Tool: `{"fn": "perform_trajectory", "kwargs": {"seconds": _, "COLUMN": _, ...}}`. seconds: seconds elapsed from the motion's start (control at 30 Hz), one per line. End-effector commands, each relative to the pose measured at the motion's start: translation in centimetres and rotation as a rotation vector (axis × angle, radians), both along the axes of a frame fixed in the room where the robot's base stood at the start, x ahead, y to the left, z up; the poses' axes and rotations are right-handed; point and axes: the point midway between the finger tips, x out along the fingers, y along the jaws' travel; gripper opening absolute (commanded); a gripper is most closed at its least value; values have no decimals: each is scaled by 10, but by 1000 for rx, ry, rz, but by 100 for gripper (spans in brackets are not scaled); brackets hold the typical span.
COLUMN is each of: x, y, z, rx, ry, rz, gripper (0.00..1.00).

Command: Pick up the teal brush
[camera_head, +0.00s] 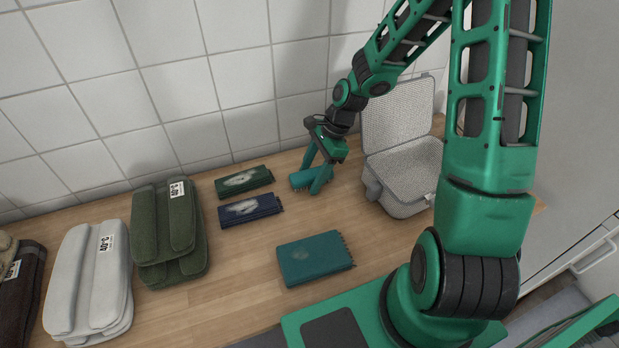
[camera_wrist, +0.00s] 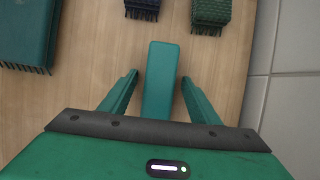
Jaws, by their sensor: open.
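A small teal brush (camera_head: 301,179) lies on the wooden counter below my gripper (camera_head: 316,172) in the head view. In the wrist view, its smooth teal slab (camera_wrist: 161,75) lies between the two fingers of my gripper (camera_wrist: 159,82). The fingers are open, with a gap on each side of the slab. The slab's near end is hidden by my gripper's body. A larger, darker teal piece with bristles (camera_head: 314,258) lies nearer on the counter, and its bristled edge shows at the left of the wrist view (camera_wrist: 28,32).
A dark green brush (camera_head: 243,181) and a navy brush (camera_head: 249,209) lie left of my gripper. An open grey case (camera_head: 408,208) stands to the right. Folded green cloths (camera_head: 168,228) and pale cloths (camera_head: 88,280) are at left. The tiled wall (camera_head: 240,80) is close behind.

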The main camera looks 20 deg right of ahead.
Motion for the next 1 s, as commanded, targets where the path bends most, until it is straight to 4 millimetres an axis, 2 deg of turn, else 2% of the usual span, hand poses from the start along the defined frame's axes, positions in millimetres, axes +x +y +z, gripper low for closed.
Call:
{"fn": "perform_trajectory", "kwargs": {"seconds": 0.07, "x": 0, "y": 0, "z": 0, "rx": 0, "ry": 0, "rz": 0, "gripper": 56}}
{"fn": "perform_trajectory", "kwargs": {"seconds": 0.27, "x": 0, "y": 0, "z": 0, "rx": 0, "ry": 0, "rz": 0, "gripper": 11}}
{"fn": "perform_trajectory", "kwargs": {"seconds": 0.33, "x": 0, "y": 0, "z": 0, "rx": 0, "ry": 0, "rz": 0, "gripper": 11}}
{"fn": "perform_trajectory", "kwargs": {"seconds": 0.37, "x": 0, "y": 0, "z": 0, "rx": 0, "ry": 0, "rz": 0, "gripper": 7}}
{"fn": "perform_trajectory", "kwargs": {"seconds": 0.67, "x": 0, "y": 0, "z": 4, "rx": 0, "ry": -1, "rz": 0, "gripper": 7}}
{"fn": "perform_trajectory", "kwargs": {"seconds": 0.87, "x": 1, "y": 0, "z": 21, "rx": -1, "ry": -4, "rz": 1, "gripper": 7}}
{"fn": "perform_trajectory", "kwargs": {"seconds": 1.0, "x": 2, "y": 0, "z": 44, "rx": -2, "ry": -7, "rz": 0, "gripper": 7}}
